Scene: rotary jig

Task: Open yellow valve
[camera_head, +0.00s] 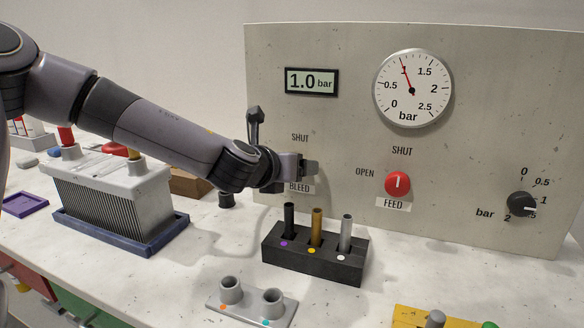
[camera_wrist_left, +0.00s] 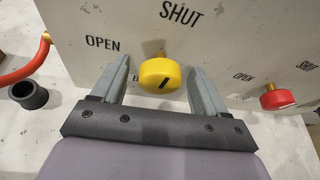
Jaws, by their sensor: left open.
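The yellow valve knob (camera_wrist_left: 158,76) stands out from the panel in the left wrist view. A short black mark shows on its face; SHUT is printed above it and OPEN to its left. My left gripper (camera_wrist_left: 161,70) is open, with one finger on each side of the knob and small gaps showing. In the head view my left gripper (camera_head: 308,167) is at the panel by the BLEED label and hides the yellow knob. My right gripper is not in view.
A red FEED knob (camera_head: 398,184) and dark regulator knob (camera_head: 521,204) sit to the right on the panel (camera_head: 480,120). The gauge (camera_head: 413,89) needle points near 1; the display (camera_head: 311,82) reads 1.0 bar. A black block (camera_head: 300,262) with rods stands below.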

